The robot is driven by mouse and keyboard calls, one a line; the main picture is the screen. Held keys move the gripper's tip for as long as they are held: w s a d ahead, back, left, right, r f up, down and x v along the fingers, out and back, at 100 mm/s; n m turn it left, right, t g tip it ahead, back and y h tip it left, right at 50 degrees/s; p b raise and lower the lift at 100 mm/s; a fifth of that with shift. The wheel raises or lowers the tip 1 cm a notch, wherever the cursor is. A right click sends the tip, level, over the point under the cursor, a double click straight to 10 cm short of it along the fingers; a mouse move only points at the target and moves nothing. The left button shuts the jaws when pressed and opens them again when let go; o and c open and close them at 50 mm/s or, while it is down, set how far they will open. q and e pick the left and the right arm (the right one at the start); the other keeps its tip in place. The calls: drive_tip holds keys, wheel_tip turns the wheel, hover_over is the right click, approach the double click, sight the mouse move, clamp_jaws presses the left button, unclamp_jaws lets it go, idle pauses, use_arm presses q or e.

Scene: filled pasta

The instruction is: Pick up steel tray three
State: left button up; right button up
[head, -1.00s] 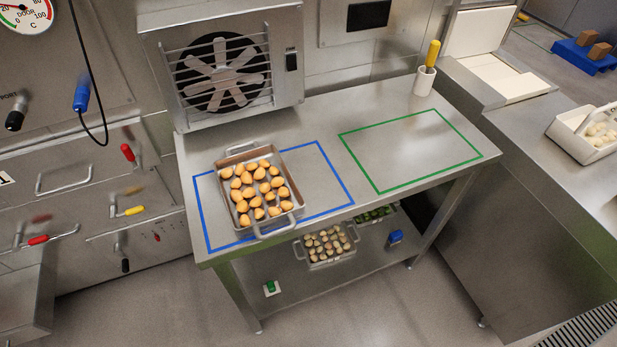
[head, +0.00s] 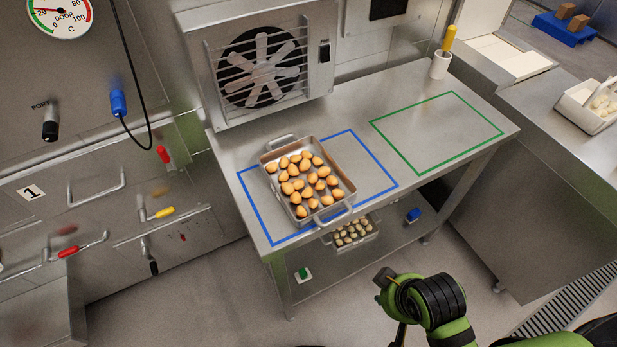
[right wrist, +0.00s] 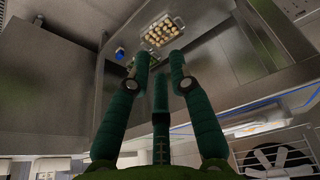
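No number marks any tray that I can see, so I cannot tell which is tray three. One steel tray (head: 352,193) of orange-brown filled pasta sits on the bench, partly inside the blue outline. A second steel tray (head: 357,247) with pale pieces is on the lower shelf, partly hidden by the bench top; a tray of pale pieces also shows in the right wrist view (right wrist: 148,38). My right gripper (head: 388,290) is low in front of the bench, apart from both trays. Its green fingers (right wrist: 158,62) are spread and empty. My left gripper is out of view.
The green outline (head: 420,174) on the bench is empty. A fan unit (head: 258,70) stands at the back. A white cup (head: 440,66) with a yellow-handled tool is at the far corner. A blue item (head: 413,215) and a green-topped item (head: 303,274) are on the lower shelf.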

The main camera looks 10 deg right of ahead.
wheel_tip(320, 180, up, 2)
drive_tip(key=n+t+y, duration=0.2)
drive_tip(key=t+y, duration=0.3)
drive_tip(key=t, duration=0.4)
approach(343, 180)
drive_tip(key=w, duration=0.1)
drive_tip(key=w+a+p, duration=0.1)
drive_tip(key=w, duration=0.2)
drive_tip(key=shift+w+a+r, duration=0.2)
drive_tip(key=shift+w+r, duration=0.1)
drive_tip(key=shift+r, duration=0.1)
drive_tip(key=shift+w+a+f+p, duration=0.25)
drive_tip(key=shift+w+p, duration=0.15)
drive_tip(key=shift+w, duration=0.2)
drive_tip(key=shift+p+x, duration=0.3)
drive_tip(key=shift+x, duration=1.9)
clamp_jaws()
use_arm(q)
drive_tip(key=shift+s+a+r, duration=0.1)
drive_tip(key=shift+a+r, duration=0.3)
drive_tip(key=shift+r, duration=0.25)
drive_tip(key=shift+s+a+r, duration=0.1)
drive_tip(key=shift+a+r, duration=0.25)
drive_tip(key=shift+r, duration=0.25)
